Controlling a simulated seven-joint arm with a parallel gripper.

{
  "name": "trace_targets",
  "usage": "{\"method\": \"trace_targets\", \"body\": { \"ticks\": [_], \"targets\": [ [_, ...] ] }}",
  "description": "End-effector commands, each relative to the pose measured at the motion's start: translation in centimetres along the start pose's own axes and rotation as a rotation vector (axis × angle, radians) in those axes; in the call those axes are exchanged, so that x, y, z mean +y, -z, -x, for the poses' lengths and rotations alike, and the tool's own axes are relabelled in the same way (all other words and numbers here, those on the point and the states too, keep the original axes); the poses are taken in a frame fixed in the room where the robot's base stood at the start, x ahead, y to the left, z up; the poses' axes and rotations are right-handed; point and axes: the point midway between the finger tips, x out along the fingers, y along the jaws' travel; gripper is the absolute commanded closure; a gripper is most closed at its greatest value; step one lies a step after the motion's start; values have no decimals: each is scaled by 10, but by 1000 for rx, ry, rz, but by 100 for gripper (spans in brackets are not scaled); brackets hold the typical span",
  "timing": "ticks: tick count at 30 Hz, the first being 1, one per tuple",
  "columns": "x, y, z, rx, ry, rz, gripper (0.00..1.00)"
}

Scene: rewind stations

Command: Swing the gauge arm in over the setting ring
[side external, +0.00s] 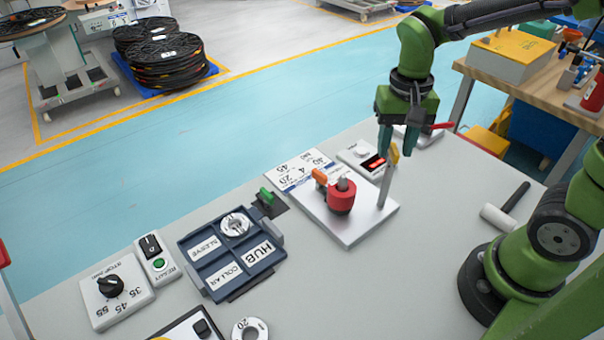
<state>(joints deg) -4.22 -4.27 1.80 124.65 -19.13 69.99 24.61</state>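My green gripper (386,142) points down beside the upper end of an upright grey post with a yellow piece at its top (394,154). I cannot tell whether its fingers touch the post or how far apart they are. The post stands at the right of a pale metal plate (350,233). On the plate sits a red cylinder with a grey top (341,198), with an orange piece (319,176) at its upper left. I cannot tell for sure which part is the gauge arm or the setting ring. A loose metal ring marked 20 (250,329) lies at the bottom edge.
A blue compartment tray (188,262) holds a metal ring (236,223) in one compartment. A black knob box (111,287) and a switch box (157,256) stand left. A white-headed mallet (502,217) lies right. The bench between plate and mallet is clear.

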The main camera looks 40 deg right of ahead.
Motion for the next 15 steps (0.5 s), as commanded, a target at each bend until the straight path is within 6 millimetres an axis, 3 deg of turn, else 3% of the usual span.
{"method": "trace_targets", "body": {
  "ticks": [5, 12, 15],
  "targets": [
    [0, 0, 0, 0, 0, 0, 63],
    [0, 0, 0, 0, -1, 0, 100],
    [0, 0, 0, 0, -1, 0, 100]
  ]
}}
